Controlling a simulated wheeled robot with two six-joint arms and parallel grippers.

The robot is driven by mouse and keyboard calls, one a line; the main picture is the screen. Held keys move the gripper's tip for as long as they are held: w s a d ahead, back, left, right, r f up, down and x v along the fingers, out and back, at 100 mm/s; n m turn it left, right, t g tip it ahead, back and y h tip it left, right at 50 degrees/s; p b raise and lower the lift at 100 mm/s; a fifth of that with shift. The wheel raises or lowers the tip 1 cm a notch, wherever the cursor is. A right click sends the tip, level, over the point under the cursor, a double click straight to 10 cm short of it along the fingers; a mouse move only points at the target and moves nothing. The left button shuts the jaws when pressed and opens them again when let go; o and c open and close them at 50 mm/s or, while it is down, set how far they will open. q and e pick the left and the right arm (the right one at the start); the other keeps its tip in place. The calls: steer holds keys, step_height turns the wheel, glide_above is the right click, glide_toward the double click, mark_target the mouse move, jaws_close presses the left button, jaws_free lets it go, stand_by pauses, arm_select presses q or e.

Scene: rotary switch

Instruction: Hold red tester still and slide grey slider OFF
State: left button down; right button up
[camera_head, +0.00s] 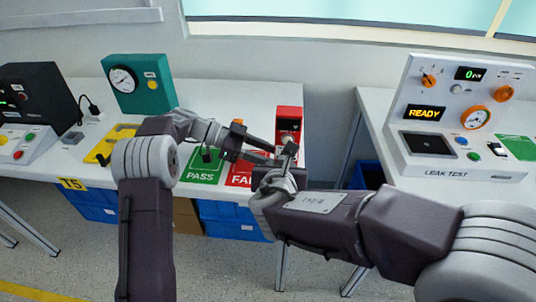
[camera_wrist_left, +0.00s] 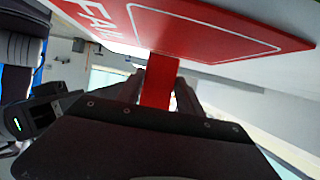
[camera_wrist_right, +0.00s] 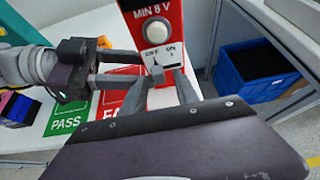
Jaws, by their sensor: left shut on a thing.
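The red tester (camera_head: 289,122) stands upright at the right end of the white table. Its face shows in the right wrist view (camera_wrist_right: 153,12), with "MIN 8 V", a round white button and OFF and ON labels. The grey slider (camera_wrist_right: 157,73) sits below the labels. My left gripper (camera_head: 277,157) reaches in from the left and is shut on the red tester, whose red body (camera_wrist_left: 158,82) shows between its fingers. My right gripper (camera_wrist_right: 167,76) is open, its fingertips on either side of the slider; contact cannot be told.
A green PASS mat (camera_head: 203,167) and a red FAIL mat (camera_head: 240,173) lie left of the tester. A teal meter box (camera_head: 145,92) stands further left. The leak test machine (camera_head: 450,165) is on another table at right. A blue crate (camera_wrist_right: 246,72) sits below the gap.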

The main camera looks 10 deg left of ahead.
steer(key=shift+s, duration=0.1)
arm_select(q)
steer(key=c, duration=0.7)
jaws_free()
arm_select(e)
steer(key=v, duration=0.4)
steer(key=shift+s+r, duration=0.25)
steer(key=shift+s, duration=0.1)
arm_select(q)
steer(key=v, duration=0.7)
steer(key=shift+a+r, duration=0.1)
steer(key=shift+a, duration=0.15)
